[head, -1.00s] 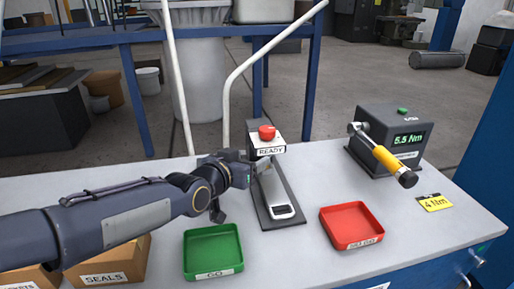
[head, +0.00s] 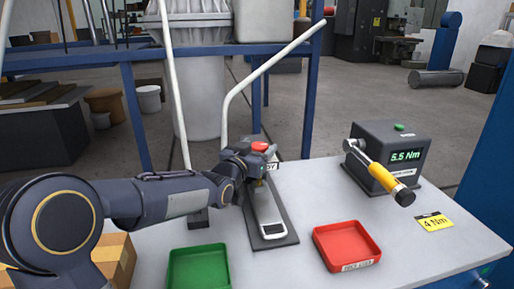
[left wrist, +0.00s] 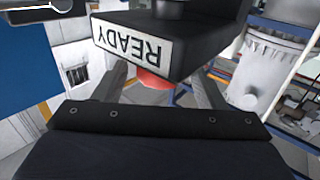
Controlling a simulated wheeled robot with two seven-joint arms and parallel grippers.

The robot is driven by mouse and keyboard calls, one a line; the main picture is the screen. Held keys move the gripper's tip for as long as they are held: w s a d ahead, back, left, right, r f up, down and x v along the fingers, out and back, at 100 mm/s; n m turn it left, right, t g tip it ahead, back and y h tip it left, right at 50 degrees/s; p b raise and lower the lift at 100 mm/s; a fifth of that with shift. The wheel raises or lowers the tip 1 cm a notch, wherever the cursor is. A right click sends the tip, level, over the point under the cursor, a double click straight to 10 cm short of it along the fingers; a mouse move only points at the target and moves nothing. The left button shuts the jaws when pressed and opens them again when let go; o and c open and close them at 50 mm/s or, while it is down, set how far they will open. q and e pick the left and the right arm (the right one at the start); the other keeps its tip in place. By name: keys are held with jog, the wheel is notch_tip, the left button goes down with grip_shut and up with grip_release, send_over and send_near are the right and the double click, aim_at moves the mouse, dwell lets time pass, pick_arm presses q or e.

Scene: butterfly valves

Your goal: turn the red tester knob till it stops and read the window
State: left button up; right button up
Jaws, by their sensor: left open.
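The red tester knob (head: 260,146) sits at the top of the dark tester stand (head: 284,215), partly hidden by my left gripper. A READY label (left wrist: 132,37) on the tester's head fills the upper left wrist view, upside down. My left gripper (head: 262,160) is open at the tester's head, close to the knob. In the left wrist view, its two fingers (left wrist: 163,88) stand apart, with the red knob (left wrist: 155,82) partly visible between them behind the head's lower edge. I cannot tell whether they touch it. A small white-framed window (head: 273,230) lies on the tester's base; its content is unreadable.
A green tray (head: 200,266) and a red tray (head: 346,246) stand at the bench front. A grey torque meter (head: 390,155) reading 5.5 Nm, with a yellow-handled tool (head: 390,180), stands right. A yellow 4 Nm card (head: 433,222) lies beside it. Cardboard boxes (head: 115,258) are at left.

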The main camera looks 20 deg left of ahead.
pick_arm(q)
jog(key=shift+c, duration=0.2)
jog(key=c, duration=0.9)
jog(key=shift+a, duration=0.1)
